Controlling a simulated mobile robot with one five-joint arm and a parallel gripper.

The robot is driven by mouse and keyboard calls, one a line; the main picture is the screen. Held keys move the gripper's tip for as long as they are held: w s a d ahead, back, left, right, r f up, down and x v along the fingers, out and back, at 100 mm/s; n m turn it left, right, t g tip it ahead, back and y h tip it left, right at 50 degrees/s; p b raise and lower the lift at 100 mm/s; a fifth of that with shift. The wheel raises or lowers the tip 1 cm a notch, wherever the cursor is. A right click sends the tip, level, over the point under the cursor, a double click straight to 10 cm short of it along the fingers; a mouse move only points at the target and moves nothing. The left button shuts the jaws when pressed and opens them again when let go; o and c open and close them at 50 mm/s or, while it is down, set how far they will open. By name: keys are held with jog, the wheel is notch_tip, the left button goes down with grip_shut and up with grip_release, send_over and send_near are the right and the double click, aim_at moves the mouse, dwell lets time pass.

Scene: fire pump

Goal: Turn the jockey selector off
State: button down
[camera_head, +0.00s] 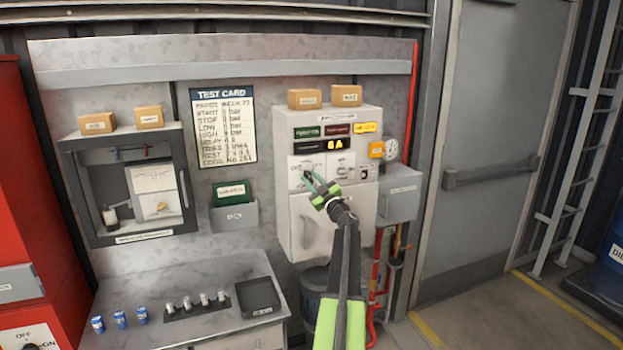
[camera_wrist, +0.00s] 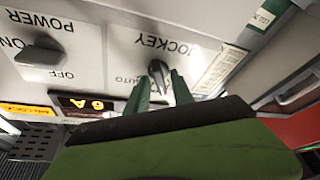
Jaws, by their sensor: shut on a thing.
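The jockey selector (camera_wrist: 158,72) is a dark knob on a white plate marked JOCKEY, with AUTO legible beside it in the wrist view. My gripper (camera_wrist: 160,82) has its green fingers on either side of this knob and is shut on it. In the head view my gripper (camera_head: 308,178) reaches the left selector plate on the white control panel (camera_head: 298,224). The arm and fingers hide most of the knob there, and I cannot tell its exact setting.
A second selector marked POWER (camera_wrist: 42,54) sits beside the jockey plate. An amber display (camera_head: 335,145) is above. A gauge (camera_head: 390,149) and grey box (camera_head: 399,194) are at the panel's right. A bench (camera_head: 190,268) stands at lower left.

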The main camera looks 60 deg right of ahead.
jog(key=shift+d+r+n+y+p, duration=0.15)
jog(key=shift+n+y+p, duration=0.85)
jog(key=shift+n, duration=1.4)
jog(key=shift+s, duration=0.1)
jog(key=c, duration=1.5)
grip_release()
jog(key=shift+o, duration=0.2)
jog(key=b+v, duration=0.4)
jog(key=v, duration=1.3)
jog(key=shift+s+b, duration=0.25)
jog(key=shift+b, duration=0.1)
jog(key=shift+d, duration=0.1)
